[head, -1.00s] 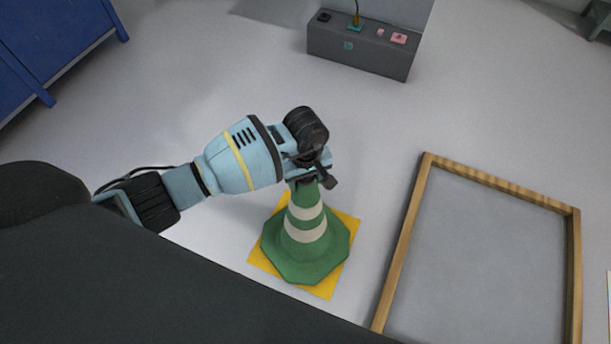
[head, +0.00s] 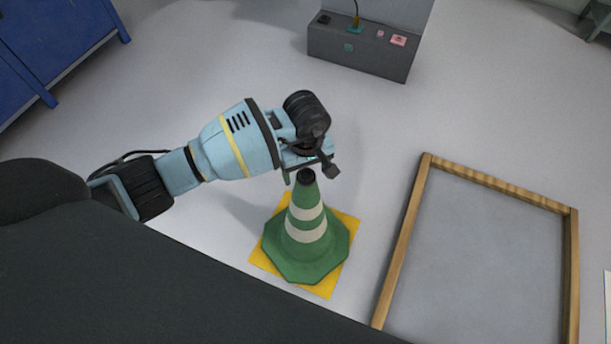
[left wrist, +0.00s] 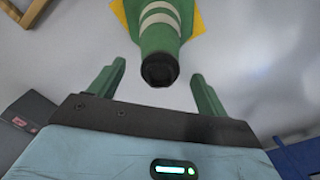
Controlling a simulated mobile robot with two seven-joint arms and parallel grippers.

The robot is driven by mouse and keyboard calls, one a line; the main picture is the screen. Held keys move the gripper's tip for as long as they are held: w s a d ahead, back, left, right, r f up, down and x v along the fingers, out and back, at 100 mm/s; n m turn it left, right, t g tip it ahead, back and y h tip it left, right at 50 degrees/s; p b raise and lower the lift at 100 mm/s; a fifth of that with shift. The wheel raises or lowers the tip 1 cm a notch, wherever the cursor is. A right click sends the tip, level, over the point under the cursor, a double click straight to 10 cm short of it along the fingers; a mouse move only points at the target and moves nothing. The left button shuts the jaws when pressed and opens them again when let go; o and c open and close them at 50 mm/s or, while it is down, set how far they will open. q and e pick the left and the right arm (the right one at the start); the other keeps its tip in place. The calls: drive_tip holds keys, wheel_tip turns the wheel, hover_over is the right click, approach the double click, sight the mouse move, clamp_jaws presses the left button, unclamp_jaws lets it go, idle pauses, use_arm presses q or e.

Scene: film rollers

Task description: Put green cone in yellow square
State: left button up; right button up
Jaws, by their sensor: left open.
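The green cone (head: 306,235) with two white bands and a black tip stands upright on the yellow square (head: 343,229) on the floor. Corners of the square show around the cone's base. My left gripper (head: 312,172) is open and empty just above and beside the cone's tip. In the left wrist view, the open fingers of my left gripper (left wrist: 156,88) are apart, with the tip of the cone (left wrist: 160,45) beyond and between them, apparently clear of both. Part of the yellow square (left wrist: 199,20) shows behind the cone. My right gripper is not in view.
A wood-framed grey panel (head: 425,215) lies to the right of the cone. A grey box (head: 358,56) with small items on top stands at the back. A blue cabinet (head: 55,40) is at the upper left. Floor between them is clear.

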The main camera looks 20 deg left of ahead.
use_arm(q)
drive_tip(key=shift+r+p, duration=0.6)
drive_tip(key=shift+r, duration=2.9)
